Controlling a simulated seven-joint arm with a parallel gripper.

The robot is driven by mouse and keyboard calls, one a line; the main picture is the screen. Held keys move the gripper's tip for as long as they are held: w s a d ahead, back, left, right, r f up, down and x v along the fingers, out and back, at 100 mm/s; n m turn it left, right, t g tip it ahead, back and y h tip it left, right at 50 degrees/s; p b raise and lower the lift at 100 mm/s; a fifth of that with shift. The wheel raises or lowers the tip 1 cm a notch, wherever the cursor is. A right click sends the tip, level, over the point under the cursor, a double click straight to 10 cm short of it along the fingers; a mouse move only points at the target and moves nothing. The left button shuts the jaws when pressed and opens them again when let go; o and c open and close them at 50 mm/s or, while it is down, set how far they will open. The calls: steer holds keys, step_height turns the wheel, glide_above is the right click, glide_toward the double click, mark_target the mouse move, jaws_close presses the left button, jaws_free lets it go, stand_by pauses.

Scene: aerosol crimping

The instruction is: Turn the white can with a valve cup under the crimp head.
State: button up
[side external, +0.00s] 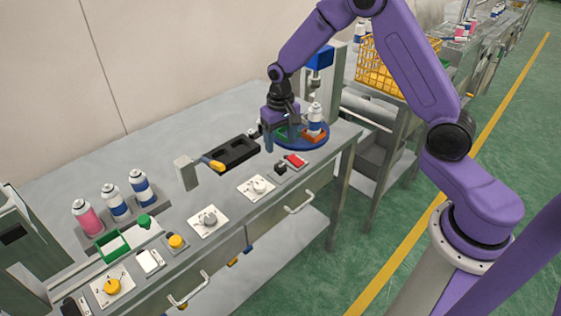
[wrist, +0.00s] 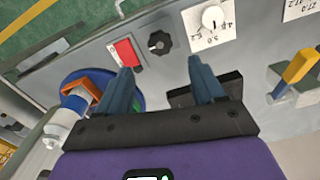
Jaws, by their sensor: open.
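A white can with a blue band (side external: 315,121) stands upright in an orange holder (side external: 314,138) on a round blue turntable (side external: 300,146). Its top is too small to show whether it has a valve cup. The blue crimp head (side external: 319,57) is on a grey post behind the turntable. My gripper (side external: 283,135) is open and empty, low over the left part of the turntable, beside a green holder. In the wrist view my gripper (wrist: 165,70) has its fingers apart; the can (wrist: 62,122) and turntable (wrist: 130,98) are to the left, partly hidden.
A red button (side external: 296,160) and a black knob (side external: 280,168) sit on the bench front. Several dials line the front edge. Cans stand in a rack (side external: 119,226) at left.

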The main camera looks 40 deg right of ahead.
mark_target(280, 166)
step_height(280, 166, down, 8)
steer(key=shift+f, duration=0.2)
stand_by(0.3)
steer(key=c, duration=1.1)
